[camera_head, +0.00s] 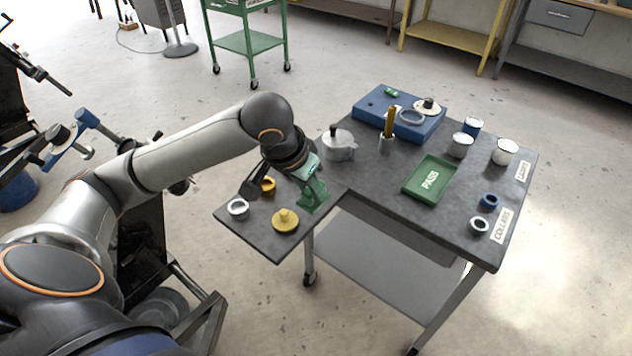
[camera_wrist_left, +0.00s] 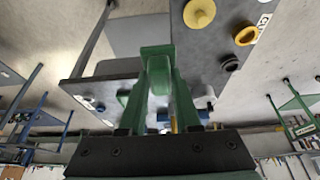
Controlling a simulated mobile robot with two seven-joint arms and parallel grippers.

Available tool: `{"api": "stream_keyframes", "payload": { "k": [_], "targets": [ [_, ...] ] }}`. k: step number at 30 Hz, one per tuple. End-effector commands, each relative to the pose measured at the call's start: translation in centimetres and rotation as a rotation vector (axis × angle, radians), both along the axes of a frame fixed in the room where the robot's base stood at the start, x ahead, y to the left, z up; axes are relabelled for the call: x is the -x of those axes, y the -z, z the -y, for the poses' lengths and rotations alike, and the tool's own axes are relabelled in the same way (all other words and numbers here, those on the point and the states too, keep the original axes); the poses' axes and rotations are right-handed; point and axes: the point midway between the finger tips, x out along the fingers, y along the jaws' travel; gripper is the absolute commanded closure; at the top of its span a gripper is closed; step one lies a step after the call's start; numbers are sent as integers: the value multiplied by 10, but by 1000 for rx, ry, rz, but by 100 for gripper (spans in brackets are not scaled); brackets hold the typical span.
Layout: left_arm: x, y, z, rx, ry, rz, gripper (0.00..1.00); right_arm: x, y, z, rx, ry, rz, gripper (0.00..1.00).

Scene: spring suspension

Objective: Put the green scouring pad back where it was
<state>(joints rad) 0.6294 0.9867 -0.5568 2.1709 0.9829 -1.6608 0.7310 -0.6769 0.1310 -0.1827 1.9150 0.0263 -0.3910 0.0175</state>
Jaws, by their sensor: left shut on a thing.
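My left gripper (camera_head: 313,197) hangs above the near left part of the dark table, between the yellow knobbed disc and the grey lidded pot. A small green block, which I take for the green scouring pad (camera_wrist_left: 157,50), sits across the fingertips. The pad is hard to tell from the green fingers in the head view. A small green piece (camera_head: 392,92) also lies on the blue board (camera_head: 372,108) at the back. My right gripper is not in view.
A green PASS tray (camera_head: 411,190) lies mid-table. Cups and collars stand at the right.

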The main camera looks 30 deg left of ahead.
Motion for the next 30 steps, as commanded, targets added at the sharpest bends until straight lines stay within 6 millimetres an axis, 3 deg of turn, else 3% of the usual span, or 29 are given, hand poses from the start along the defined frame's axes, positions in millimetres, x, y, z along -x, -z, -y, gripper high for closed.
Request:
{"api": "stream_keyframes", "payload": {
  "k": [14, 18, 22, 30],
  "targets": [
    [-77, 40, -47, -5, -4, 1, 100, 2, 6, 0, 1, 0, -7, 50],
    [-96, 68, -58, -3, -3, -2, 100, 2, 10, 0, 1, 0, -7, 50],
    [-108, 85, -65, -4, -1, 0, 100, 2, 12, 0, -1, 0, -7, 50],
    [-118, 98, -71, -4, -1, 1, 100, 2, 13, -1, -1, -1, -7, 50]
  ]
}}
